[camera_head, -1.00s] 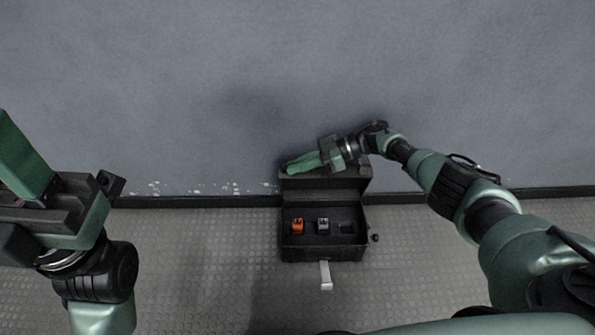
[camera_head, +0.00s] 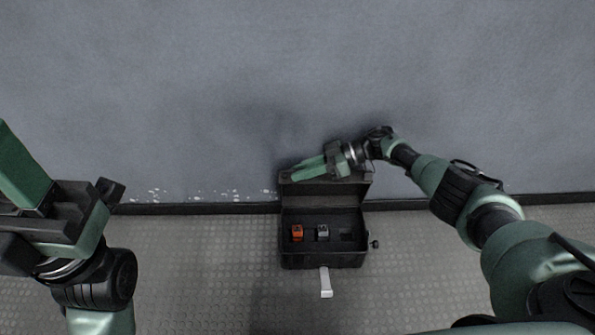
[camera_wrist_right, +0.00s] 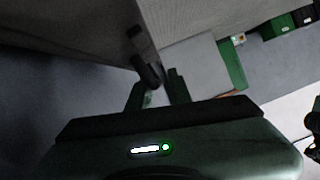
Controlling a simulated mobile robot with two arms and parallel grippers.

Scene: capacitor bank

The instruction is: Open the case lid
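The dark case (camera_head: 323,261) stands on the floor against the wall. Its lid (camera_head: 325,187) is raised at the back, and the inside is in view. My right gripper (camera_head: 308,167) is at the lid's top edge, with its green fingers pointing left. In the right wrist view my right gripper (camera_wrist_right: 157,92) has its two fingers apart, with a dark piece just beyond them; I cannot tell whether they touch it. My left gripper (camera_head: 25,180) is at the left edge, far from the case; its finger gap is not clear.
Inside the case are an orange item (camera_head: 297,232) and a grey item (camera_head: 322,232). A light strip (camera_head: 326,283) sticks out in front of the case, and a dark knob (camera_head: 375,244) is at its right. The grey wall is close behind; the floor left of the case is free.

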